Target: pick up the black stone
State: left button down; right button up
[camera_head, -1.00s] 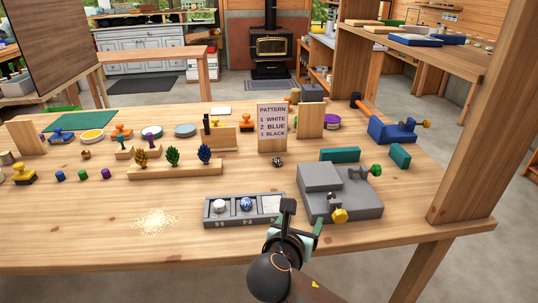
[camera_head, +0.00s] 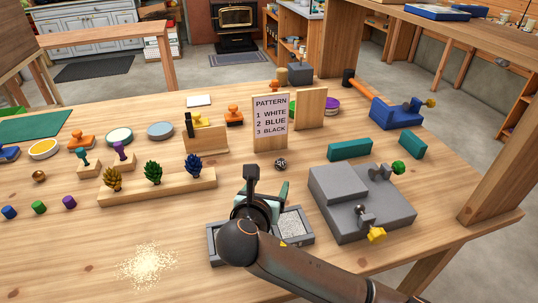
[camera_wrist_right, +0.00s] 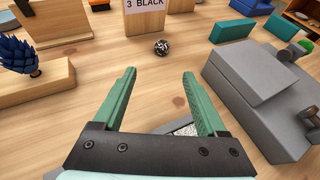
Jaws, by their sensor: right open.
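The black stone (camera_head: 280,164) is a small dark ball with pale markings. It lies on the bare table in front of the pattern sign (camera_head: 270,122). It also shows in the right wrist view (camera_wrist_right: 161,47), ahead of the fingers. My right gripper (camera_head: 265,180) is open and empty, over the grey tray (camera_head: 308,241) and on the near side of the stone. In the wrist view its green fingers (camera_wrist_right: 158,82) stand apart with bare table between them. The tray's right compartment shows light grit; my arm hides much of the rest. My left gripper is not in view.
A grey stepped block (camera_head: 350,205) with knobs stands to the right of the tray. A wooden rack (camera_head: 160,188) with coloured pinecones is to the left. Teal blocks (camera_head: 350,149) lie right of the stone. The table around the stone is clear.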

aim_at(280, 164)
jog(key=shift+w+a, duration=0.2)
jog(key=shift+w, duration=0.05)
jog(key=shift+w+f, duration=0.1)
jog(key=shift+w, duration=0.2)
jog(key=b+x, duration=0.1)
jog(key=x, duration=0.5)
jog(key=shift+w+d+b, duration=0.1)
jog(key=shift+d+b, duration=0.05)
jog(key=shift+b, duration=0.25)
jog(key=x, duration=0.1)
jog(key=b+x, duration=0.1)
jog(key=x, duration=0.2)
jog(key=shift+w+d+b, duration=0.3)
jog(key=shift+w+d, duration=0.05)
jog(key=shift+d, duration=0.1)
jog(key=shift+w, duration=0.45)
jog(key=shift+c, duration=0.2)
grip_shut()
